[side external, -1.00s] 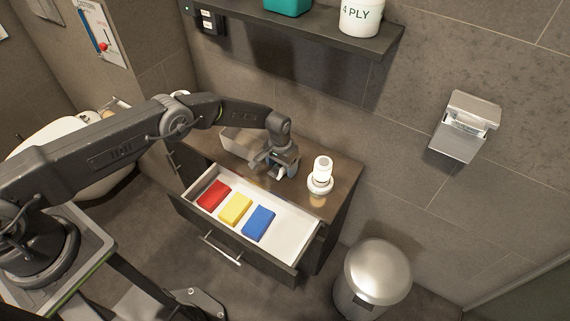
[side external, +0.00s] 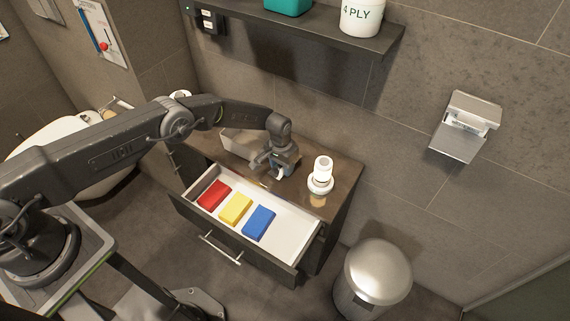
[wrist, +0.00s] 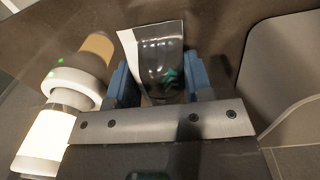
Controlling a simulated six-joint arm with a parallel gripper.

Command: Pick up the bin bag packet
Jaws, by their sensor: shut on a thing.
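The bin bag packet (wrist: 162,42) is a dark, glossy flat packet with a pale left edge and a teal mark, seen in the wrist view. It sits between the two blue fingers of my gripper (wrist: 158,80), which is shut on it. In the side view my gripper (side external: 277,170) is low over the vanity top, behind the open drawer. The packet is mostly hidden by the gripper there, and I cannot tell whether it still touches the top.
A white lamp-like object (side external: 321,175) stands close to the right of my gripper. A box-shaped holder (side external: 236,143) is at its left. The open drawer (side external: 292,238) holds red, yellow and blue blocks. A shelf (side external: 300,32) overhangs behind; a metal bin (side external: 375,275) stands right.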

